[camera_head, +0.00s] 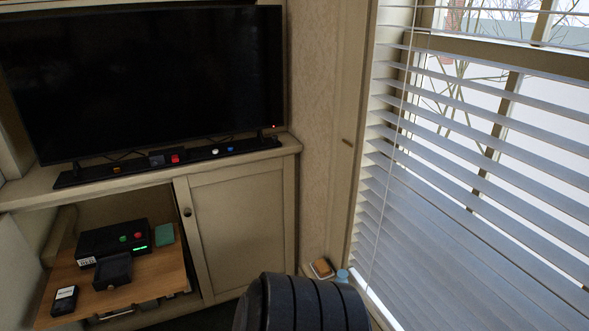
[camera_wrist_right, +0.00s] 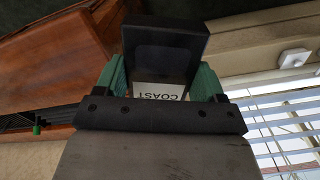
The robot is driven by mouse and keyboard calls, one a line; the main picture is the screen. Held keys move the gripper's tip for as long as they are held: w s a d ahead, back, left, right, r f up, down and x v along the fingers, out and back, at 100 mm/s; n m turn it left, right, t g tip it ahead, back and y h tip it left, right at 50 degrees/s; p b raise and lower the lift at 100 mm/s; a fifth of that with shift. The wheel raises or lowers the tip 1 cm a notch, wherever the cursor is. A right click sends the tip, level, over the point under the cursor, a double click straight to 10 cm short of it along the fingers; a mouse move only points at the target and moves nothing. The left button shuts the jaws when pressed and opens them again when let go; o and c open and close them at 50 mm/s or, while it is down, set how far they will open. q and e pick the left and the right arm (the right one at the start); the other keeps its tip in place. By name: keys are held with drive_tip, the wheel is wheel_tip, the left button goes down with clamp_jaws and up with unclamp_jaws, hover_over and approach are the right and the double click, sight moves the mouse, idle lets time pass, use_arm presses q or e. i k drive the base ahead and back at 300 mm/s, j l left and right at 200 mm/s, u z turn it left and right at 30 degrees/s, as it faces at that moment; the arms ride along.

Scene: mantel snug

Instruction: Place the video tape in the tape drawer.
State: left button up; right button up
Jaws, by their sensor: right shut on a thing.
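The video tape (camera_wrist_right: 165,48) is a black block with a white label reading "COAST". In the right wrist view it sits between the green-padded fingers of my right gripper (camera_wrist_right: 161,75), which is shut on it. The gripper and the tape do not show in the head view. My left gripper is in neither view. In the head view a small black open-topped tray (camera_head: 113,270) stands before a black box (camera_head: 112,239) with red and green buttons. I cannot tell for sure whether this tray is the tape drawer.
These stand on a wooden board (camera_head: 150,284) in the cabinet's open left bay, with a small labelled black thing (camera_head: 65,300) and a teal block (camera_head: 164,234). A shut cabinet door (camera_head: 240,225) is to the right. A television (camera_head: 145,75) stands above. Window blinds (camera_head: 470,180) fill the right.

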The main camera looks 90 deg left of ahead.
sight(115, 271)
drive_tip(key=u, duration=2.1)
drive_tip(key=j+u, duration=0.1)
drive_tip(key=u, duration=0.4)
drive_tip(key=j+u, duration=0.1)
drive_tip(key=u, duration=0.4)
drive_tip(key=i+u, duration=0.1)
drive_tip(key=u, duration=0.4)
drive_tip(key=i+j+u, duration=0.1)
drive_tip(key=u, duration=0.35)
drive_tip(key=i+j, duration=0.15)
drive_tip(key=i, duration=0.3)
drive_tip(key=i+j+u, duration=0.1)
drive_tip(key=i, duration=0.35)
drive_tip(key=i+j, duration=0.2)
drive_tip(key=i, duration=0.3)
